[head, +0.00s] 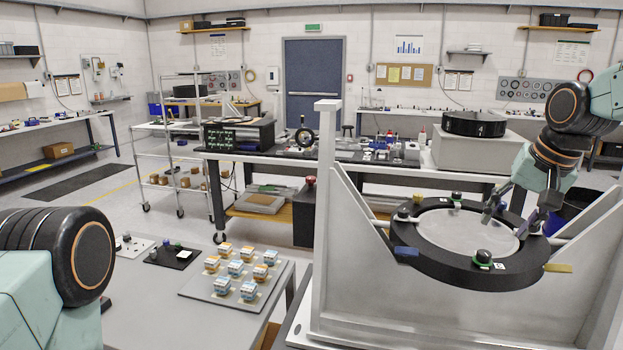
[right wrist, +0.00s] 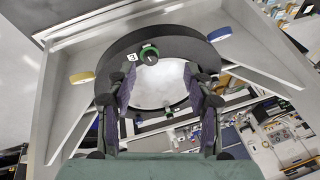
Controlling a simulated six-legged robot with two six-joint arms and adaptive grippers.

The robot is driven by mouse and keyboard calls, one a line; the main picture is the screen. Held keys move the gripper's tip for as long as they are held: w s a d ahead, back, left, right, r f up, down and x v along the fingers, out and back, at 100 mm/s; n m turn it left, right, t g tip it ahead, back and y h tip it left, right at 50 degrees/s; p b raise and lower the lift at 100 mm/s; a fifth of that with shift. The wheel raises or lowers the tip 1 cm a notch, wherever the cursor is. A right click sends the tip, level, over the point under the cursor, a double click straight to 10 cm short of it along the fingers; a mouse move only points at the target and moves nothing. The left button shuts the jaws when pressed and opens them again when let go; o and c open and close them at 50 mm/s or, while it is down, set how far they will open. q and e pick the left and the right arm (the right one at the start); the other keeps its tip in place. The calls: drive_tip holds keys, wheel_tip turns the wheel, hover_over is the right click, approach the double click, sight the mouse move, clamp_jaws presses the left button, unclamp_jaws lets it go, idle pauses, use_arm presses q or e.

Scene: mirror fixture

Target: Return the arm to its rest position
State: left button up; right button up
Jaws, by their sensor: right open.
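The mirror fixture is a large grey metal frame (head: 345,235) holding a black ring (head: 440,268) with a pale round mirror disc (head: 466,232) inside it. My right gripper (head: 514,212) is open and empty, close over the ring's right side in the head view. In the right wrist view its two fingers (right wrist: 158,105) stand wide apart, with the mirror disc (right wrist: 160,85) showing between them. I cannot tell whether a fingertip touches the ring. A green-collared knob (head: 483,257) sits on the ring's near side. My left arm shows at lower left; its gripper is out of view.
Blue (head: 407,252) and yellow (head: 558,268) tabs stick out from the ring. The frame's slanted side walls (head: 357,205) rise beside it. A table (head: 150,308) with a tray (head: 208,291) of small blocks stands left. A workbench (head: 370,166) stands behind.

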drive_tip(key=w+a+f+n+t+b, duration=0.1)
drive_tip(key=a+f+b, duration=0.1)
drive_tip(key=a+f, duration=0.35)
drive_tip(key=w+a+f+n+t+b, duration=0.1)
drive_tip(key=w+a+f+n+b, duration=0.1)
drive_tip(key=f, duration=0.7)
drive_tip(key=s+a+f+n+b, duration=0.1)
drive_tip(key=s+a+f+b, duration=0.2)
drive_tip(key=f, duration=0.7)
drive_tip(key=s+a+f+b, duration=0.2)
drive_tip(key=s+f+b, duration=0.25)
drive_tip(key=f, duration=0.45)
drive_tip(key=s+a+f+n+g+b, duration=0.2)
drive_tip(key=s+f+g+b, duration=0.4)
drive_tip(key=s+f, duration=2.5)
drive_tip(key=s+b, duration=0.1)
drive_tip(key=b, duration=0.6)
drive_tip(key=shift+s+f+h+b, duration=0.2)
drive_tip(key=shift+f+h+b, duration=0.1)
drive_tip(key=shift+f+b, duration=0.1)
